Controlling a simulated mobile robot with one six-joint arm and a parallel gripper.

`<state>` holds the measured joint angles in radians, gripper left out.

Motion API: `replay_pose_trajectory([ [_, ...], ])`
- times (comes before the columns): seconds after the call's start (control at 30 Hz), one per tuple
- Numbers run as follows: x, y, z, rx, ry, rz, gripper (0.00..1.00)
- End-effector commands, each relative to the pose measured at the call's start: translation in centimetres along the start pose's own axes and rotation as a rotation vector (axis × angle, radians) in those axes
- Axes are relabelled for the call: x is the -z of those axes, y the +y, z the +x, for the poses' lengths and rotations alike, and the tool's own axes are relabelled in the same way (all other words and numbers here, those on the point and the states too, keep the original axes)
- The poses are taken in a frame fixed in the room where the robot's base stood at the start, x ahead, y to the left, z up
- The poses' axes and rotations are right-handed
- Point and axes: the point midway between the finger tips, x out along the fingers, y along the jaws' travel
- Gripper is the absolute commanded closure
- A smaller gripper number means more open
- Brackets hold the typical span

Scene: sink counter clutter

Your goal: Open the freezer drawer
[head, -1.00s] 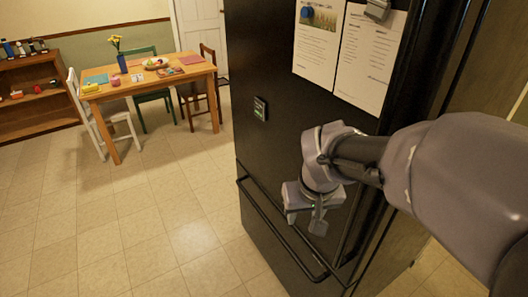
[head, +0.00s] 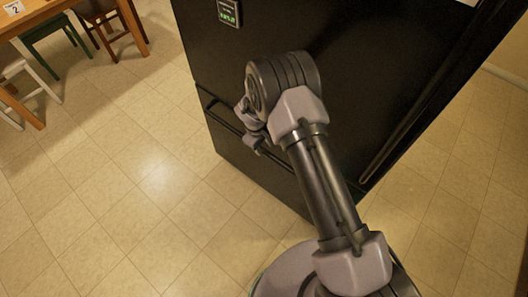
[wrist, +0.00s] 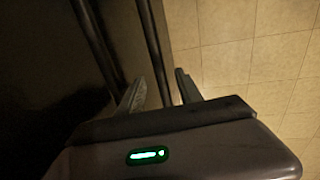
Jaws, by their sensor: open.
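The black freezer drawer (head: 240,168) is the low front panel of the fridge and looks shut in the head view. Its long dark bar handle (head: 222,119) runs along its top edge, partly hidden behind my arm. My gripper (head: 252,140) is at the handle, partly covered by my own wrist. In the wrist view, my gripper (wrist: 163,88) is open, with a dark bar (wrist: 155,50), which looks like the handle, running between its two fingers. Whether a finger touches the bar cannot be told.
The tall black fridge door (head: 370,60) rises above the drawer, with a small lit display (head: 229,12) on it. Tiled floor (head: 130,190) in front of the drawer is clear. A wooden table (head: 35,12) and chairs stand at the far left.

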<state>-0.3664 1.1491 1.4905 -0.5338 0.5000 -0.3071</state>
Motion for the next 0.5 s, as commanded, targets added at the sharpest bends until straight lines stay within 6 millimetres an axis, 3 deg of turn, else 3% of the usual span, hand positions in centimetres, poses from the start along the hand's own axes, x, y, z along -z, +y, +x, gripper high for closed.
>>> replay_pose_trajectory([
  [0.03, 0.0, -0.1, 1.6, 0.000, 0.000, 0.000, 0.58],
  [0.2, 0.0, 0.0, 3.9, 0.000, 0.000, 0.001, 0.58],
  [0.5, 0.0, 0.0, 4.6, 0.000, 0.000, 0.001, 0.58],
])
